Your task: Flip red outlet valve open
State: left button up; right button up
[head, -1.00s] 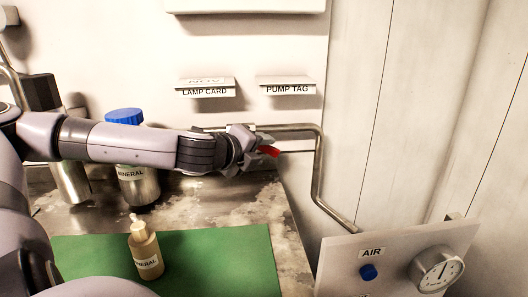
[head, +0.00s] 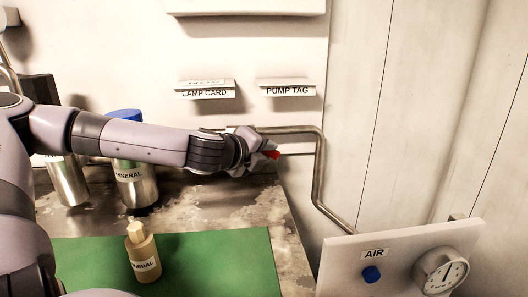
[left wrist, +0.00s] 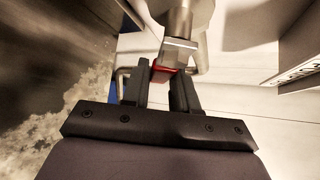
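The red outlet valve handle (head: 271,155) shows as a small red piece at the tip of my left gripper (head: 262,153), near the left part of the metal pipe. In the left wrist view, the red handle (left wrist: 163,74) lies below a square metal fitting (left wrist: 180,52), at the tips of the two dark fingers of my left gripper (left wrist: 163,78). The gripper hides much of the valve in the head view. My right gripper is out of view.
The pipe (head: 320,170) bends down toward a panel labelled AIR (head: 345,260) with a blue knob and gauge. Metal bottles (head: 137,185) stand under my left arm. A small tan bottle (head: 144,255) stands on a green mat (head: 220,260). Label holders (head: 287,88) are on the wall above.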

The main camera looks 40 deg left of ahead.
pick_arm(q)
grip_shut()
jog(key=shift+w+d+r+n+t+b, duration=0.15)
jog(key=shift+r+n+t+b, duration=0.75)
jog(key=shift+b, duration=0.85)
jog(key=shift+w+d+r+n+t+b, duration=0.1)
jog(key=shift+r+n+t+b, duration=0.4)
jog(key=shift+n+t+b, duration=0.8)
jog(key=shift+m+b, duration=0.3)
jog(key=shift+b, duration=0.15)
jog(key=o, duration=0.7)
grip_release()
jog(key=shift+o, duration=0.2)
jog(key=shift+h, duration=0.3)
